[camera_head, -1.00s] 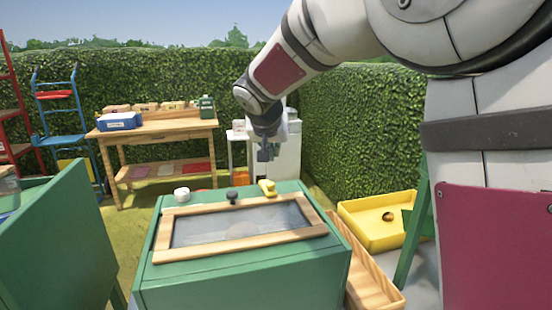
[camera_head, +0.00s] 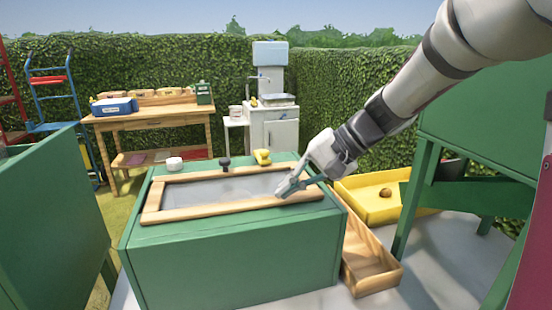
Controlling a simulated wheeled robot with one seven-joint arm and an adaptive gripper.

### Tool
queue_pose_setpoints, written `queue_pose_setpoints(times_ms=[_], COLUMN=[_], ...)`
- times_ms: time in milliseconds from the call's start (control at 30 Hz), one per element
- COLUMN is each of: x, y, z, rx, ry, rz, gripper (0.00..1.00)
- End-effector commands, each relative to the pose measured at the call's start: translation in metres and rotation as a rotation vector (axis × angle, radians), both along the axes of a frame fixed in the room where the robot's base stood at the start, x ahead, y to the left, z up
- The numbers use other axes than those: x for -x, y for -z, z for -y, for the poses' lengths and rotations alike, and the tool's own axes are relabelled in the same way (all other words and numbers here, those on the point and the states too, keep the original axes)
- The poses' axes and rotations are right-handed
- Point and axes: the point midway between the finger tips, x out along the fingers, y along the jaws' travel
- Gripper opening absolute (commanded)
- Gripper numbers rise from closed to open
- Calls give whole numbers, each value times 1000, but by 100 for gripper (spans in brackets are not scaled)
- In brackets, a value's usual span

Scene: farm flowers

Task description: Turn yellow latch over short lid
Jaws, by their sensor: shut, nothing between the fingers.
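The yellow latch (camera_head: 262,157) sits on the back edge of the green box's top, right of a black knob (camera_head: 224,164). The lid (camera_head: 155,217) is a wood-framed pane on top of the green box (camera_head: 235,265). Whether the latch overlaps the lid's frame is too small to tell. My gripper (camera_head: 284,191) is shut and empty. It is over the right part of the lid, in front and to the right of the latch and apart from it. Whether its tips touch the lid cannot be told. It hides part of the lid's right end.
A white round piece (camera_head: 174,163) sits at the box's back left. A wooden tray (camera_head: 372,268) and a yellow tray (camera_head: 370,210) with a brown object lie to the right. Green structures stand on both sides. A wooden table (camera_head: 150,118) and sink cabinet (camera_head: 275,134) are behind.

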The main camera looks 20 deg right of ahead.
Motion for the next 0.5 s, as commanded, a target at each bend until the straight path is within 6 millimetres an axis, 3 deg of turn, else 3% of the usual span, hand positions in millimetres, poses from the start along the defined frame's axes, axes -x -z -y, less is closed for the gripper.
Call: queue_pose_setpoints(times_ms=[33,167,300,500], x=[-15,-53,-88,-111], y=[6,0,-10,-20], z=[6,27,62,98], rx=[-56,-202,-303,-348], ry=[30,112,217,308], rz=[34,180,354,502], gripper=[0,0,0,0])
